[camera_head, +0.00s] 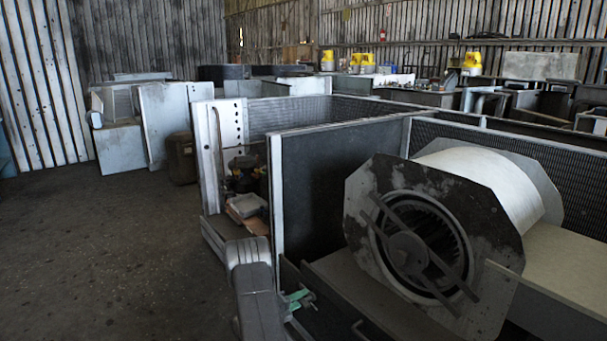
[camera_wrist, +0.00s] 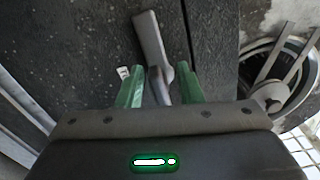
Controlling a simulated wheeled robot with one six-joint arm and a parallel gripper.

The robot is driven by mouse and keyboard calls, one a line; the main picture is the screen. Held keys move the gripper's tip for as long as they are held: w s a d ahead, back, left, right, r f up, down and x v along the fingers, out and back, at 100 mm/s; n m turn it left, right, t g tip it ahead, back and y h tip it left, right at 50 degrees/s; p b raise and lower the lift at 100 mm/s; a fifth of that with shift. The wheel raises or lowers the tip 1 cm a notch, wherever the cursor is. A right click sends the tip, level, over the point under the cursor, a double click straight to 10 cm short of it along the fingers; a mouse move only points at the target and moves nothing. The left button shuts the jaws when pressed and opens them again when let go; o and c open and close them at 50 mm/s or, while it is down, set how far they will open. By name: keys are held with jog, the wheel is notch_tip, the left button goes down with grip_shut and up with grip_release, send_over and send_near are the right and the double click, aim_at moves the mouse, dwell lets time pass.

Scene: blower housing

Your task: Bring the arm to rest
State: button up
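My gripper (camera_head: 298,298) shows as small green fingers low in the head view, beside my grey arm and left of the blower housing. In the wrist view my gripper (camera_wrist: 158,68) has two green fingers spread apart. A grey bar-like part (camera_wrist: 151,42) shows in the gap between them, with dark space on both sides of it. I cannot tell what it is or how far it lies beyond the fingers. The blower housing (camera_head: 395,210), with a round fan opening and a crossbar, stands at the right. Its fan opening (camera_wrist: 272,75) is at the right of the wrist view.
A dark upright panel (camera_head: 335,180) with a pale edge stands close behind my gripper. A handle (camera_head: 370,328) shows below the blower. Loose parts (camera_head: 246,205) lie in the open cabinet. The concrete floor (camera_head: 120,260) at the left is clear.

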jog(key=shift+r+m, duration=0.15)
jog(key=shift+m, duration=0.85)
jog(key=shift+r+m, duration=0.15)
jog(key=shift+m, duration=0.85)
jog(key=shift+s, duration=0.1)
